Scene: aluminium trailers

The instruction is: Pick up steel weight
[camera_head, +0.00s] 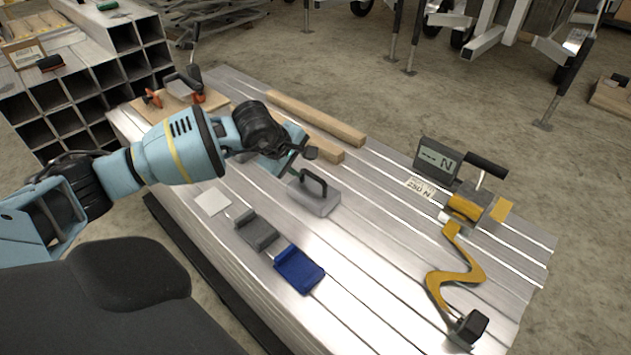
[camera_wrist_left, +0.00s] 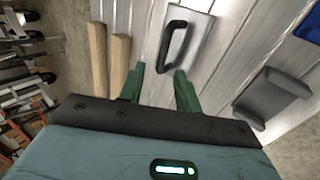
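The steel weight (camera_head: 318,203) is a grey block with a black loop handle on top. It stands on the ribbed aluminium surface, near the middle of the head view. In the left wrist view the weight (camera_wrist_left: 201,38) is at the top, just beyond the fingers. My left gripper (camera_head: 296,165) is close to the handle, on its left side in the head view. Its two green fingers (camera_wrist_left: 160,70) are apart with nothing held, and the handle's near end appears between their tips in the wrist view. I cannot tell the exact height gap. My right gripper is not in view.
Two wooden bars (camera_head: 315,118) lie behind the weight. A grey block (camera_head: 257,232) and a blue one (camera_head: 299,270) lie in front. A force gauge (camera_head: 437,158) and a yellow-strapped tool (camera_head: 466,207) are to the right. The surface right of the weight is clear.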

